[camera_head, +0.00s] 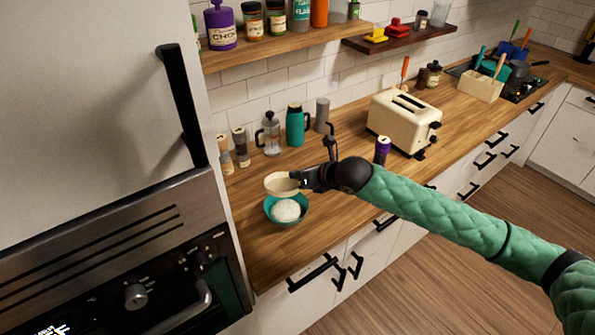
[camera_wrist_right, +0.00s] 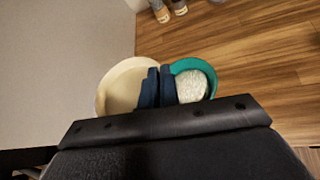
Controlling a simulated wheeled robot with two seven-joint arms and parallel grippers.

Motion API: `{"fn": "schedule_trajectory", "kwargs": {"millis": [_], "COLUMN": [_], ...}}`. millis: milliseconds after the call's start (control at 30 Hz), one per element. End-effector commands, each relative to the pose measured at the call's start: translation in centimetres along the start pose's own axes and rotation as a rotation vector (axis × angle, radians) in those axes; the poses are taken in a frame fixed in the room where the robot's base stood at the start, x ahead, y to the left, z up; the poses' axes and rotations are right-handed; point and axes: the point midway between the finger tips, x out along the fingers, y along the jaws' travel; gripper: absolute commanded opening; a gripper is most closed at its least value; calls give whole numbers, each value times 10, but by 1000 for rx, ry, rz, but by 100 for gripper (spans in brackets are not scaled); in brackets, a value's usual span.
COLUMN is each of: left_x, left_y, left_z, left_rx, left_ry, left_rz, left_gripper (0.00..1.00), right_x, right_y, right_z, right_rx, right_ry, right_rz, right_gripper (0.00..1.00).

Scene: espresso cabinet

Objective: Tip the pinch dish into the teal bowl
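The pinch dish (camera_head: 281,184) is a small cream dish held above the teal bowl (camera_head: 272,216), tilted toward it. It also shows in the right wrist view (camera_wrist_right: 116,92), left of the dark fingers. The teal bowl stands on the wooden counter with a white heap (camera_head: 286,210) inside; its rim also shows in the right wrist view (camera_wrist_right: 200,66). My right gripper (camera_head: 299,180) is shut on the dish's right rim. The inside of the dish looks bare as far as I can see. My left gripper is not in view.
Two shakers (camera_head: 241,147), a glass press (camera_head: 269,134) and a teal flask (camera_head: 295,125) stand behind the bowl. A purple can (camera_head: 382,150) and cream toaster (camera_head: 403,122) are to the right. The oven (camera_head: 130,260) is close on the left.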

Motion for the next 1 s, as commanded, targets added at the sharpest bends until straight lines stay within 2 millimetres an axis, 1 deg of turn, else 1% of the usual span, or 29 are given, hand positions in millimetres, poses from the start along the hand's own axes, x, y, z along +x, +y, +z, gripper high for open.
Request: {"fn": "schedule_trajectory", "kwargs": {"millis": [67, 100, 333, 600, 900, 1000], "left_x": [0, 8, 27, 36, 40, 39], "left_y": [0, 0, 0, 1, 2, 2], "left_z": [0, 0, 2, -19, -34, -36], "left_rx": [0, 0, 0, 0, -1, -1], "left_ry": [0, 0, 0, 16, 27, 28], "left_rz": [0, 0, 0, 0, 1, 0], "left_gripper": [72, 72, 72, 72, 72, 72], "right_x": [2, 5, 8, 9, 9, 9], "right_y": [0, -1, -2, -3, -3, -3], "right_z": [-5, -10, -16, -18, -19, -19], "right_rx": [-21, -30, -78, -111, -130, -133], "right_ry": [-25, -35, -90, -126, -148, -150], "right_rz": [-6, -8, -22, -31, -38, -39], "right_gripper": [0, 0, 0, 0, 0, 0]}}
